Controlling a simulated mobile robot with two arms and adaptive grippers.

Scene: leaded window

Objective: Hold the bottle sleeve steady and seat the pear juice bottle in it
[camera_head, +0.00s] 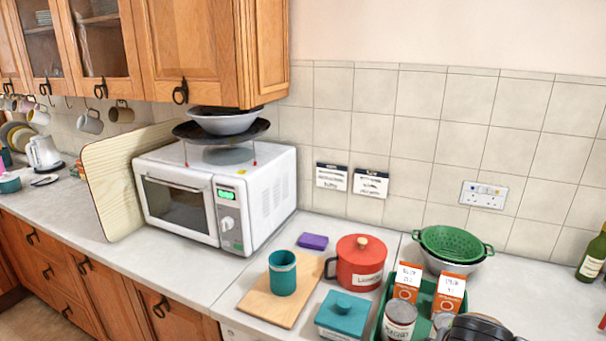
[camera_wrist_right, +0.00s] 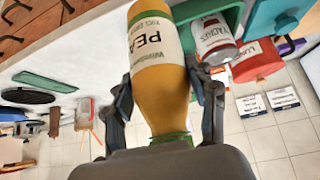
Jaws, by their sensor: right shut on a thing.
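The teal bottle sleeve (camera_head: 283,275) stands upright on a wooden board (camera_head: 258,297) on the counter, with no gripper on it. The pear juice bottle (camera_wrist_right: 160,88), yellow with a white label reading "PEA", is between the fingers of my right gripper (camera_wrist_right: 165,92), which is shut on it near the green neck end. The bottle's base is cut off by the frame edge, so I cannot tell whether it touches a surface. A dark part of my right arm (camera_head: 478,329) shows at the bottom edge of the head view; the bottle is hidden there. My left gripper is in neither view.
A red pot (camera_head: 359,262) and a teal lidded box (camera_head: 341,315) stand right of the board. A green tray (camera_head: 376,322) holds orange cartons (camera_head: 450,292) and a yogurt can (camera_head: 399,322). A purple sponge (camera_head: 313,241) lies behind; a microwave (camera_head: 213,195) stands left.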

